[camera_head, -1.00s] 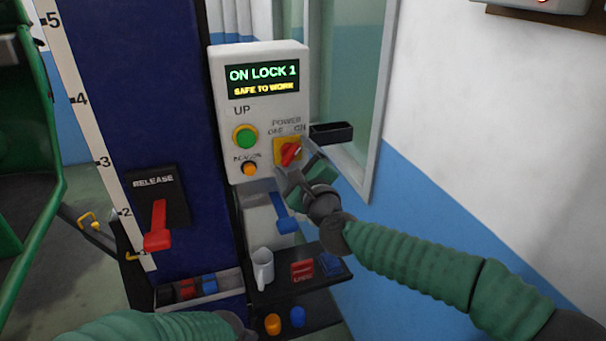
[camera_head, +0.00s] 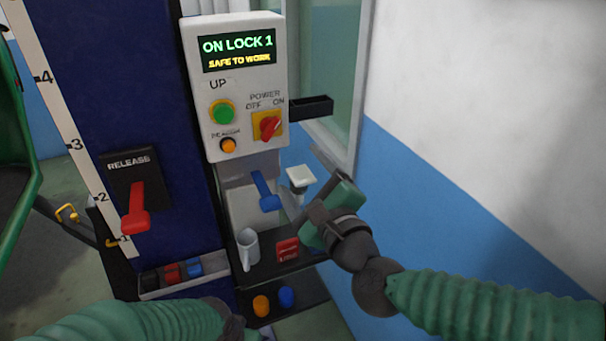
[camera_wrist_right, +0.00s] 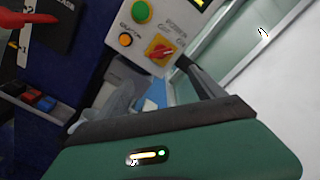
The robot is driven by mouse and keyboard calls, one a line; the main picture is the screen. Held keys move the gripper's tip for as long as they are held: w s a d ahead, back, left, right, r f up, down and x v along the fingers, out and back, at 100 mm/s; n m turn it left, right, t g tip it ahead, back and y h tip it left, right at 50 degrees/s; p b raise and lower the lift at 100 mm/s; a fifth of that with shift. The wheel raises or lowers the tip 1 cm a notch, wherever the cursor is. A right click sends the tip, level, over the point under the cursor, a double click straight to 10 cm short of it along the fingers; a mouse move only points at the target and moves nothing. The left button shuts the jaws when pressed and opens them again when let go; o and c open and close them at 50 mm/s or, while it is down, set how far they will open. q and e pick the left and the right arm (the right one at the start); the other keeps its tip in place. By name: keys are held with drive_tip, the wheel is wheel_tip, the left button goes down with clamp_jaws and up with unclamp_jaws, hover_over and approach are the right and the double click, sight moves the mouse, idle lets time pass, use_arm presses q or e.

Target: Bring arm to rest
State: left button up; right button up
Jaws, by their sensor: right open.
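My right gripper (camera_head: 308,190) is open and empty, in front of the shelf to the lower right of the control box (camera_head: 240,85). It is apart from the red power knob (camera_head: 270,127), which points toward ON. In the right wrist view the gripper body fills the bottom, and the red knob (camera_wrist_right: 160,48) shows beyond it. The display (camera_head: 238,49) reads "ON LOCK 1, SAFE TO WORK". My left forearm (camera_head: 150,322) crosses the bottom left of the head view. My left gripper's fingers are not visible.
A red release lever (camera_head: 137,208) and a blue lever (camera_head: 264,192) stick out from the column.

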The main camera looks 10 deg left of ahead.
drive_tip(key=shift+f, duration=0.1)
drive_tip(key=s+d+f+n+g+h, duration=0.15)
drive_tip(key=f+n, duration=0.25)
drive_tip(key=f, duration=0.5)
drive_tip(key=s+d+f+n+g+h, duration=0.1)
drive_tip(key=d+f+n+g, duration=0.25)
drive_tip(key=f, duration=0.45)
drive_tip(key=s+d+f+n+g+h, duration=0.2)
drive_tip(key=f+n, duration=0.2)
drive_tip(key=f, duration=0.5)
drive_tip(key=s+d+f+n+g+h, duration=0.2)
drive_tip(key=s+d, duration=0.5)
drive_tip(key=d, duration=0.4)
drive_tip(key=s+d+f+n+g+h, duration=0.3)
drive_tip(key=s+d+f+n, duration=0.2)
drive_tip(key=d, duration=0.7)
drive_tip(key=shift+s+f+n+p, duration=0.3)
drive_tip(key=shift+s+n+p, duration=0.15)
drive_tip(key=shift+s, duration=0.55)
